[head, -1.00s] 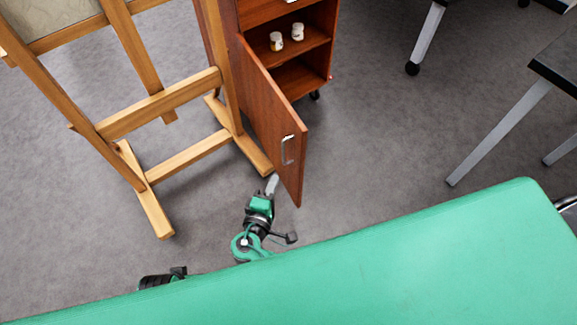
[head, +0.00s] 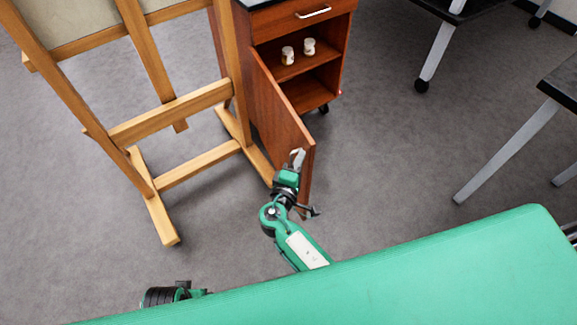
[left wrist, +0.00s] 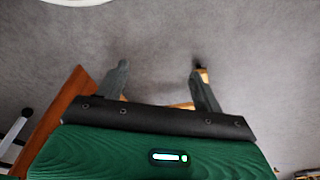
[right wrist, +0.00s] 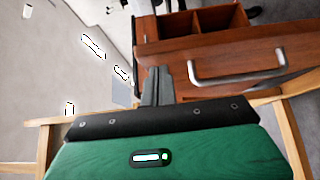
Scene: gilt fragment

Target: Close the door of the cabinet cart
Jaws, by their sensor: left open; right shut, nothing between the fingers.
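The reddish-brown cabinet cart (head: 345,50) stands at the top centre of the head view. Its door (head: 275,105) hangs wide open toward me, and the shelves show. My right gripper (head: 298,157) is shut and empty, at the door's outer face by the handle. In the right wrist view, the shut fingers (right wrist: 156,75) overlap the door (right wrist: 215,95), left of its silver handle (right wrist: 237,78). I cannot tell whether they touch. My left gripper (left wrist: 159,68) is open and empty above the floor in the left wrist view; its fingers are not clear in the head view.
A wooden easel (head: 165,110) stands close to the door's left, its foot behind the door. Two small bottles (head: 298,50) sit on a cart shelf. Grey-legged tables (head: 510,150) stand at the right. Open floor (head: 390,150) lies between cart and tables. My green body fills the bottom.

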